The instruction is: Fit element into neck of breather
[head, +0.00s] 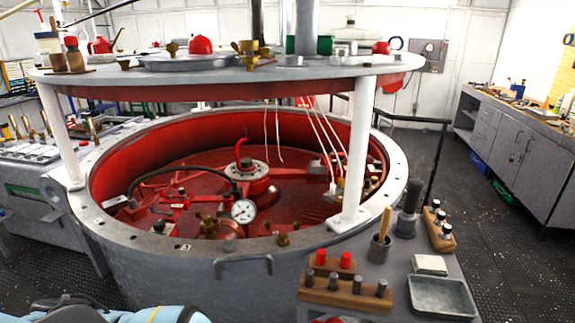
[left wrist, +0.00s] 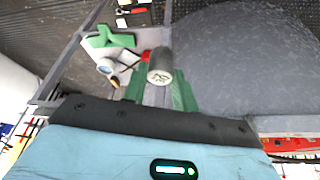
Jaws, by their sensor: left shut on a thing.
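In the left wrist view my left gripper (left wrist: 159,84) is shut on a grey cylinder with a speckled end face, which I take for the element (left wrist: 160,66). Its green fingers show on either side of it, and a red part shows just to its left. My left gripper is outside the head view. A dark stepped post with a narrower upper part (head: 408,208) stands on the grey bench at the right in the head view. It may be the breather, but I cannot tell for sure. My right gripper is in neither view.
A large red-lined tub (head: 115,235) with a gauge (head: 243,211) and a round shelf (head: 325,73) fills the middle.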

